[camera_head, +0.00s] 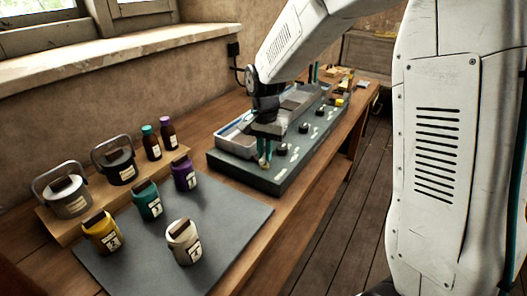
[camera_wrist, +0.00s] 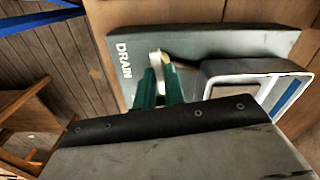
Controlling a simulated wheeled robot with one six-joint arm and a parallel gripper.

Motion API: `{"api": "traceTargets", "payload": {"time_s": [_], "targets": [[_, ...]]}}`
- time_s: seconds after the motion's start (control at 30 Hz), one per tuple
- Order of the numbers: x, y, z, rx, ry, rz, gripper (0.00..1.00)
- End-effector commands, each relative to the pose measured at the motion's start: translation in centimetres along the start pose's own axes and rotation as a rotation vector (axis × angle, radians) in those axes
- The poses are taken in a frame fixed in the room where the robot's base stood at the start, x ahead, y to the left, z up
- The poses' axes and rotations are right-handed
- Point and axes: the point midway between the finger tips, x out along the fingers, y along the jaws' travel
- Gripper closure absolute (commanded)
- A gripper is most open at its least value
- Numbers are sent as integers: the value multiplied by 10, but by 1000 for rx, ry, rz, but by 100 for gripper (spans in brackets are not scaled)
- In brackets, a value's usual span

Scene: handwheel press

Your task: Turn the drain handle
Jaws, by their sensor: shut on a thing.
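My gripper (camera_head: 265,152) reaches down over the near end of a dark machine panel (camera_head: 238,169). Its green fingers (camera_wrist: 157,86) are shut on the drain handle (camera_wrist: 154,57), a small pale lever beside the white word DRAIN. The handle's pale tip also shows in the head view (camera_head: 263,164), just below the fingers. The lower part of the handle is hidden by the fingers and the wrist.
A grey tray (camera_head: 236,141) sits on the panel, and several black knobs (camera_head: 281,149) line its right side. Several labelled jars, including a white one (camera_head: 184,242), stand at left on a dark mat (camera_head: 225,225). Floor is clear right of the bench.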

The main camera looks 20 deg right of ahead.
Motion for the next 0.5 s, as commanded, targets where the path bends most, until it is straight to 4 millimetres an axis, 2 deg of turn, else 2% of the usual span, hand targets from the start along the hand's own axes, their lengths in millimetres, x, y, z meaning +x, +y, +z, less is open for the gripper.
{"api": "traceTargets", "payload": {"time_s": [0.23,0.5], "targets": [[1,2,1,130,-4,5,100],[1,2,1,190,-4,6,100]]}}
